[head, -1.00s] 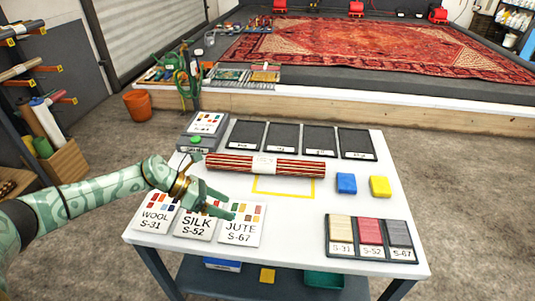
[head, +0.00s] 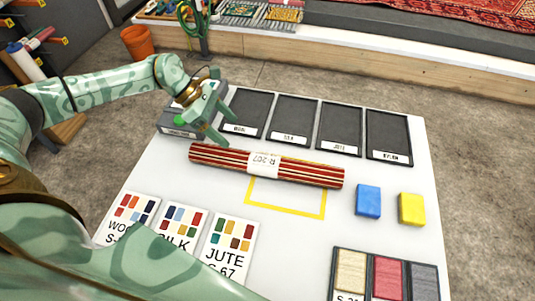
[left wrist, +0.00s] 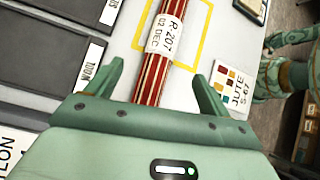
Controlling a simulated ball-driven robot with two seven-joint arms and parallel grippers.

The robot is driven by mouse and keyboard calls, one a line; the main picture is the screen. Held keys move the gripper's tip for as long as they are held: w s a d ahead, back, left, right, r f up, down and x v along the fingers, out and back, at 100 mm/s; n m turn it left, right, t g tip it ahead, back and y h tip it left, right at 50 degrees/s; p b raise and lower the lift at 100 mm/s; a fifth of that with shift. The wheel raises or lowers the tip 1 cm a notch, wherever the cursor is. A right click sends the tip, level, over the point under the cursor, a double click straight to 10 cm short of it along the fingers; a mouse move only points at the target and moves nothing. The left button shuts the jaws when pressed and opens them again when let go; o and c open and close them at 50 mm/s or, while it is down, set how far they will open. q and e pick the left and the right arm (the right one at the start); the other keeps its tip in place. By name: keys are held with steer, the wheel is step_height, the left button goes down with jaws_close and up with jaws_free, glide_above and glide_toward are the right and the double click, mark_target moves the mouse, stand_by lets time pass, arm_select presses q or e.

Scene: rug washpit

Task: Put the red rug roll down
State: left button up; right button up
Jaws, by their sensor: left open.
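The red rug roll (head: 220,159), striped red and cream with a white R-207 label band (head: 264,164), lies on the white table. It crosses the far side of the yellow outline (head: 285,210), and both its ends reach beyond the outline. My left gripper (head: 231,133) is open and empty, near the roll's left part and apparently above it. In the left wrist view, the roll (left wrist: 152,80) runs between the two spread fingers (left wrist: 157,75), with a gap on each side. My right gripper is not seen.
Several dark trays (head: 340,127) line the table's far side. A grey box with a green button (head: 180,122) is at the far left. Blue (head: 368,200) and yellow (head: 411,209) blocks sit right of the outline. Sample cards (head: 232,243) and a swatch tray (head: 385,275) lie nearer.

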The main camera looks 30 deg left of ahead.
mark_target(261, 158)
arm_select(q)
steer(key=b+x, duration=0.1)
steer(key=x, duration=0.8)
steer(key=shift+s, duration=0.1)
steer(key=shift+d+f, duration=0.3)
steer(key=shift+d, duration=0.05)
steer(key=x, duration=0.3)
steer(key=b+x, duration=0.1)
steer(key=x, duration=0.1)
steer(key=shift+s+r, duration=0.1)
steer(key=shift+s, duration=0.15)
steer(key=shift+r, duration=0.1)
steer(key=c, duration=1.5)
steer(key=shift+w+r, duration=0.1)
steer(key=shift+r, duration=0.4)
step_height(261, 158, up, 2)
steer(key=shift+r+p, duration=0.25)
steer(key=shift+p, duration=0.45)
steer(key=p+v, duration=0.1)
steer(key=v, duration=0.5)
steer(key=shift+a+r, duration=0.2)
steer(key=shift+c, duration=0.2)
steer(key=s+a+r, duration=0.3)
steer(key=a+r, duration=0.1)
steer(key=a, duration=0.5)
steer(key=shift+r, duration=0.25)
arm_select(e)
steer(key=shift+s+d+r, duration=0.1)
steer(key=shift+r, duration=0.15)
